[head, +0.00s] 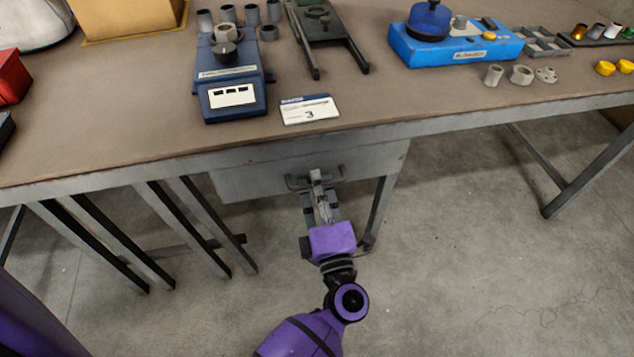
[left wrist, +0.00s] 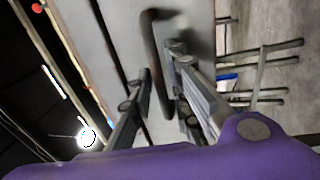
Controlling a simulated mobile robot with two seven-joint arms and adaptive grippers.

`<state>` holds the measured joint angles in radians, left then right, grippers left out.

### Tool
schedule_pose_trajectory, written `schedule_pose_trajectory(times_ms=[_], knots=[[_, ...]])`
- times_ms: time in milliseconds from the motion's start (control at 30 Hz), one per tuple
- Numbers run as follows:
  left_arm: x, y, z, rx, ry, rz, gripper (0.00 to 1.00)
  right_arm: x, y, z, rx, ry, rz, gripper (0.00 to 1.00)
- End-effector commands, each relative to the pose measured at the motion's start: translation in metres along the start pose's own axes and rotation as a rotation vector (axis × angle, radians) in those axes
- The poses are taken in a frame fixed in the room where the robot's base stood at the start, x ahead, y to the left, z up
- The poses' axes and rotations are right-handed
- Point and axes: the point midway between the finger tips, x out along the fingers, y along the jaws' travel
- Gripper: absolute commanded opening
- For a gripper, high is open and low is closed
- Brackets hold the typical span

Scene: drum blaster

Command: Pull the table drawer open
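The table drawer (head: 245,181) has a plain grey front under the table's front edge and looks shut. Its dark bar handle (head: 295,183) sticks out from the front. My left gripper (head: 317,183) reaches up to the handle from below in the head view. In the left wrist view, the handle (left wrist: 153,45) runs between the two fingers of the left gripper (left wrist: 160,66). The fingers are apart; the right-hand one lies close to the bar, and I cannot tell if it touches. My right gripper is not in view.
Slanted grey table legs stand on both sides of the drawer. The concrete floor (head: 480,260) in front is clear.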

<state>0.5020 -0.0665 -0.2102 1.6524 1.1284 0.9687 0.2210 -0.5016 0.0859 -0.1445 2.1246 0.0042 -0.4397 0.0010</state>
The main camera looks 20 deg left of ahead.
Motion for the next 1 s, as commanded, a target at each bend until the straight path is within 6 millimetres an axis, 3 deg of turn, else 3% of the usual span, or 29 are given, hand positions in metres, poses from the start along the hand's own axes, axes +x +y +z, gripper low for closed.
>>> schedule_pose_trajectory(times_ms=[300,467,1000], knots=[[0.0053,0.0002,0.0001,0.001,0.000,0.000,0.17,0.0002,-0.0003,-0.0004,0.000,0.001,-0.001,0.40],[0.0051,0.0002,0.0001,0.001,0.000,0.000,0.00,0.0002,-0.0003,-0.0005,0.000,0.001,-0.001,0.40],[0.0064,0.0000,-0.0025,0.001,0.000,0.000,0.00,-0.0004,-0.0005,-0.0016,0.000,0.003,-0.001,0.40]])
